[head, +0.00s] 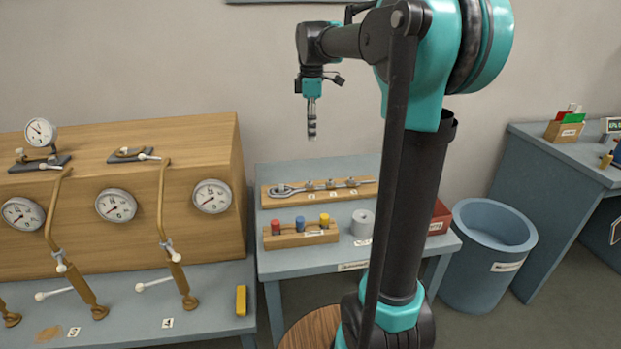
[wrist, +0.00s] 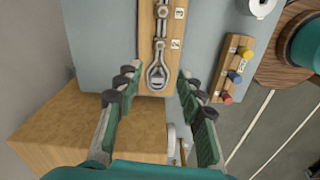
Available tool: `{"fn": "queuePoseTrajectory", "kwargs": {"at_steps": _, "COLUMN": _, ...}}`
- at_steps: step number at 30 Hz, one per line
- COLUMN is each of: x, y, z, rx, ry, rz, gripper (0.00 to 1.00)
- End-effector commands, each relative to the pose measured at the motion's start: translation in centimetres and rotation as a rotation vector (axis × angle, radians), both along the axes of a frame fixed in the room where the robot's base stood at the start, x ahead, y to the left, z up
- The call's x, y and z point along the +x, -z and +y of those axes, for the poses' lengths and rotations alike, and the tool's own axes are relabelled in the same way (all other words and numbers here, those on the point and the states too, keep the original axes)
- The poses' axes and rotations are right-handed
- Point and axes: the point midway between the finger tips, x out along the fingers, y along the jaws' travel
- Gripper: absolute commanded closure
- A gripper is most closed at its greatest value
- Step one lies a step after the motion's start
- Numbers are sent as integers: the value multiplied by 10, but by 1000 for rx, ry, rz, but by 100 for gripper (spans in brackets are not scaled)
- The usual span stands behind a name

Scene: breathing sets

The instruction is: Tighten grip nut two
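My gripper (head: 311,130) hangs fingers-down above the small grey-blue table. In the wrist view its two fingers (wrist: 158,76) are wide apart with nothing held. Metal fittings (head: 331,184) sit in a row on the same board, beside small number labels. The wrist view shows labels reading 2 (wrist: 175,44) and 3 (wrist: 179,13). I cannot tell which fitting, if any, is grip nut two.
A wooden block with coloured plugs (head: 301,237) and a grey cylinder (head: 362,223) stand in front of the board. At left, a wooden cabinet (head: 150,170) with gauges stands behind brass hoses (head: 162,210) and white levers. A blue bin (head: 487,270) stands right.

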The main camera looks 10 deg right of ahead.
Motion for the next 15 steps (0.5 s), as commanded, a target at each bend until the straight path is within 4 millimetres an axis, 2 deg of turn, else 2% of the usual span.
{"fn": "queuePoseTrajectory", "kwargs": {"at_steps": 3, "x": -2, "y": -1, "z": 4, "rx": 0, "ry": -102, "rz": 0, "gripper": 61}}
{"fn": "queuePoseTrajectory", "kwargs": {"at_steps": 8, "x": -2, "y": 5, "z": 5, "rx": 0, "ry": -137, "rz": 0, "gripper": 61}}
{"fn": "queuePoseTrajectory", "kwargs": {"at_steps": 11, "x": -2, "y": 17, "z": 5, "rx": 0, "ry": -136, "rz": 0, "gripper": 61}}
{"fn": "queuePoseTrajectory", "kwargs": {"at_steps": 15, "x": -2, "y": 43, "z": 5, "rx": 0, "ry": -134, "rz": 0, "gripper": 61}}
